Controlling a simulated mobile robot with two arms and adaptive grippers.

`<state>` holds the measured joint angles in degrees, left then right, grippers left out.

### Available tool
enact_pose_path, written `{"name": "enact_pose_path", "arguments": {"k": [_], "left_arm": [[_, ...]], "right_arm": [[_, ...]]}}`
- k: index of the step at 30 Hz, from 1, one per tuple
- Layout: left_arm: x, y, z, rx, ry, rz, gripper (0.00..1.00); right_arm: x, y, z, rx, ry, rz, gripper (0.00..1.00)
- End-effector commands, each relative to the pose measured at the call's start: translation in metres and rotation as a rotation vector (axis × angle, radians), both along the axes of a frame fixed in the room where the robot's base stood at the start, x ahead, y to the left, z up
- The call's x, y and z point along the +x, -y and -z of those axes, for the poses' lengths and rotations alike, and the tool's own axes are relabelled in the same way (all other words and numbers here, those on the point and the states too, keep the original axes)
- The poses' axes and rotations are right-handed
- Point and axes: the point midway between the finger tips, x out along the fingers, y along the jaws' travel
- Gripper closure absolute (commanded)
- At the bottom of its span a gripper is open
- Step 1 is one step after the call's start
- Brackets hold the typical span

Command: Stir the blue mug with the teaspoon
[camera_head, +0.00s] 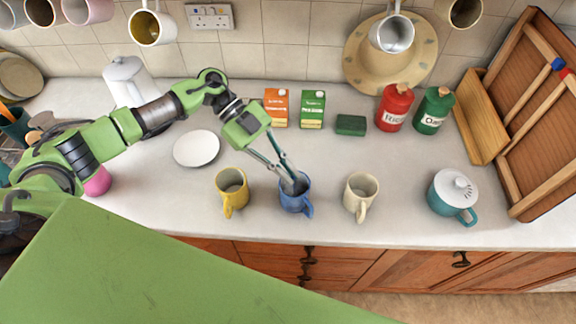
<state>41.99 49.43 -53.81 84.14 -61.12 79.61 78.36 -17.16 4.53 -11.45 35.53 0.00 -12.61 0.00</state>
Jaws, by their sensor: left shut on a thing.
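The blue mug (296,203) stands upright on the counter between a yellow mug (231,192) and a cream mug (360,196). Its handle points toward the front edge. My left gripper (290,177) reaches down from the upper left, with its fingertips at the blue mug's opening. It is shut on the teaspoon, which is thin and mostly hidden by the fingers and the mug. I cannot make out the spoon's bowl. My right gripper is not in view.
A white plate (196,148) lies left of the mugs. A teal lidded pot (453,195) stands at the right. Behind are orange (276,108) and green (312,109) boxes, red (394,108) and green (433,111) canisters. Mugs hang above. The counter's front edge is close.

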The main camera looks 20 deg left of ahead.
Motion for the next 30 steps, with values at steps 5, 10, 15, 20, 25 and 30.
{"name": "enact_pose_path", "arguments": {"k": [5, 10, 15, 20, 25, 30], "left_arm": [[0.000, 0.000, 0.001, 0.000, 0.000, 0.000, 1.00], [-0.001, 0.000, -0.003, 0.000, 0.000, 0.000, 1.00], [-0.002, 0.000, -0.014, 0.000, -0.001, -0.001, 1.00], [-0.004, 0.001, -0.024, 0.000, -0.001, -0.001, 1.00], [-0.006, 0.001, -0.033, 0.000, 0.000, 0.000, 1.00], [-0.008, 0.002, -0.042, 0.001, 0.000, -0.001, 1.00]], "right_arm": [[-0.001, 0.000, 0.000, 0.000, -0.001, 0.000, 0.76], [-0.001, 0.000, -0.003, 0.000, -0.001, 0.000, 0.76], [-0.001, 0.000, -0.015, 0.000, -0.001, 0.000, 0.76], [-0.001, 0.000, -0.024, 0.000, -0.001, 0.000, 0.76], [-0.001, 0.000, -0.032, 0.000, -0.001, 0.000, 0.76], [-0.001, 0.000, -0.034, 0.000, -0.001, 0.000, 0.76]]}}
